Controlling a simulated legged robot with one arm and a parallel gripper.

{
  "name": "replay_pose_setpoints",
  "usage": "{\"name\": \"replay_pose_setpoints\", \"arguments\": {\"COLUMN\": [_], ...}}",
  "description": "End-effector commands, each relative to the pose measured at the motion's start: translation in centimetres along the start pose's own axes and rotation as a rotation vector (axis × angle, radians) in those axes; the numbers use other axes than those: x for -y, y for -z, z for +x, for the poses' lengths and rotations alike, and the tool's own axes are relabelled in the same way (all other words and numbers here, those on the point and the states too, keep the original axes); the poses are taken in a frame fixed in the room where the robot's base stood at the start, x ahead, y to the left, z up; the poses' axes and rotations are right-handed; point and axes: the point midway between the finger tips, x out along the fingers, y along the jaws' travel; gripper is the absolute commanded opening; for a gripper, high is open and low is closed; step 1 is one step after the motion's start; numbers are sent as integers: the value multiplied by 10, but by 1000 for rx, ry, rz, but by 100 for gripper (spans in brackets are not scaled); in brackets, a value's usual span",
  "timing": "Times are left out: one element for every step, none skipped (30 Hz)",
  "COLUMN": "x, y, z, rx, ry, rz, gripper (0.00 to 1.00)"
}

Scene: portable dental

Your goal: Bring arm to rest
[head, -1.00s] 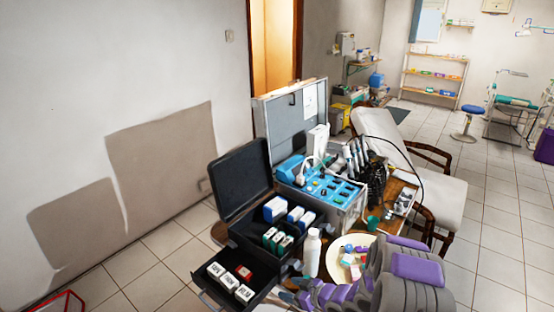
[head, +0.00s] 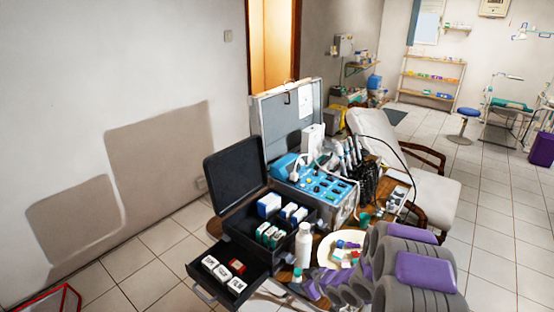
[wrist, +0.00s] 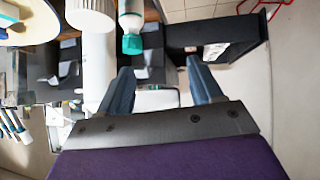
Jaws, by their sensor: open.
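My arm, grey with purple pads, reaches in from the lower right of the head view. My gripper shows in the wrist view (wrist: 160,85), with two blue-grey fingers spread apart and nothing between them. Ahead of the fingers in the wrist view are a white bottle (wrist: 97,55), a teal-capped bottle (wrist: 132,40) and the black case's drawer (wrist: 225,35). The white bottle also stands upright in the head view (head: 303,245), left of my arm.
A black case with an open lid (head: 238,175) and pulled-out drawer (head: 228,277) stands beside a blue dental unit (head: 322,188). A cream plate (head: 325,252) of small coloured items lies close to my arm. A reclined chair (head: 375,140) stands behind.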

Motion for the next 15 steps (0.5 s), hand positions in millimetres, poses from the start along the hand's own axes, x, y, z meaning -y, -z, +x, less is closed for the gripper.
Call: {"name": "replay_pose_setpoints", "arguments": {"x": [-8, -12, -17, -21, -26, -31, -35, -39, -42, -45, -46, -46, -46, -45, -43], "y": [4, 5, 6, 8, 10, 11, 12, 14, 15, 16, 18, 18, 20, 20, 20], "z": [-9, -14, -22, -29, -36, -48, -57, -67, -79, -89, -99, -111, -122, -132, -145], "rx": [20, 39, 69, 88, 113, 148, 173, 200, 235, 261, 284, 321, 344, 372, 404], "ry": [-24, -38, -60, -79, -99, -124, -146, -167, -192, -212, -230, -252, -270, -285, -304], "rz": [0, 2, 5, 7, 11, 19, 25, 33, 45, 54, 64, 80, 91, 104, 123], "gripper": [65, 65, 65, 65, 65, 65, 65, 65, 65, 65, 65, 65, 65, 65, 65]}}
